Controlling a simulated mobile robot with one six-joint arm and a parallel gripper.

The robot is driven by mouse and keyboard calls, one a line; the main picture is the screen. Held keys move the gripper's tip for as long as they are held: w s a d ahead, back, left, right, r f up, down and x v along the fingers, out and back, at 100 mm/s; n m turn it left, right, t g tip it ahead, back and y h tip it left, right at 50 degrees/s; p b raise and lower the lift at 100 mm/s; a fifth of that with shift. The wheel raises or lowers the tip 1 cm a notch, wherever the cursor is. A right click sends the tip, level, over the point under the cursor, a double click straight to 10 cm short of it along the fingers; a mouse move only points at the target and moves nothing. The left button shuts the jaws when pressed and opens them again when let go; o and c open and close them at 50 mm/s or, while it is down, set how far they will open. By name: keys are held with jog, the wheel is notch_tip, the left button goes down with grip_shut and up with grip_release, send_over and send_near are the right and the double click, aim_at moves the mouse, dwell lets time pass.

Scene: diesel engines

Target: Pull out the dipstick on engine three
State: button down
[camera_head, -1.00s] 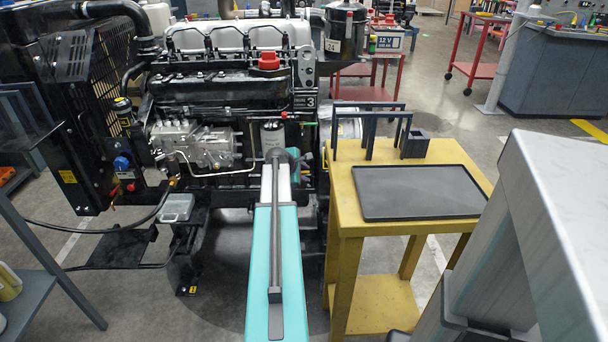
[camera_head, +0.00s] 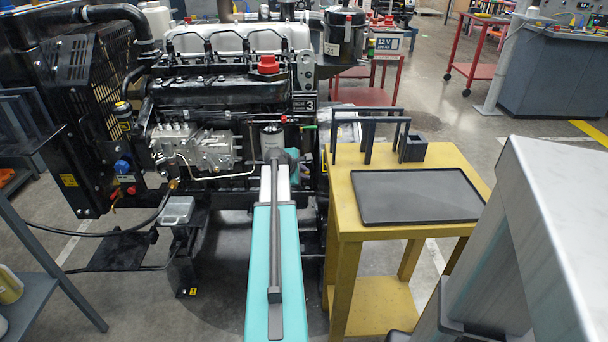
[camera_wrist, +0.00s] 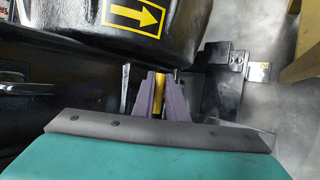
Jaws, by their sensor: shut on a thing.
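Engine three (camera_head: 232,90) is the dark engine with a pale top, a red cap and a "3" plate, at the back left of the head view. In the wrist view my gripper (camera_wrist: 160,96) has its two purple-grey fingers closed around a narrow yellow piece (camera_wrist: 158,95), which looks like the dipstick handle. The fingers are beside a black engine part with a yellow arrow label (camera_wrist: 133,14). I cannot tell how far the dipstick is out of its tube. In the head view my own arm hides the fingers and the dipstick.
A yellow table (camera_head: 345,215) stands right of my arm. It carries a dark tray (camera_head: 418,195), a dark rack (camera_head: 372,125) and a small open box (camera_head: 412,148). A black hose (camera_head: 100,233) runs low on the left. A grey shelf (camera_head: 45,280) stands at the lower left.

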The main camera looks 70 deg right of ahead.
jog(key=s+a+r+p, duration=0.1)
jog(key=a+r+p, duration=0.3)
jog(key=r, duration=0.3)
jog(key=s+a+r+p, duration=0.2)
jog(key=a+r+p, duration=0.1)
jog(key=r+p, duration=0.2)
notch_tip(320, 180, up, 2)
jog(key=shift+a+r, duration=0.1)
jog(key=shift+a, duration=0.25)
jog(key=c, duration=1.8)
grip_release()
jog(key=shift+o, duration=0.2)
jog(key=v, duration=1.3)
jog(key=shift+a+r, duration=0.25)
jog(key=shift+w, duration=0.1)
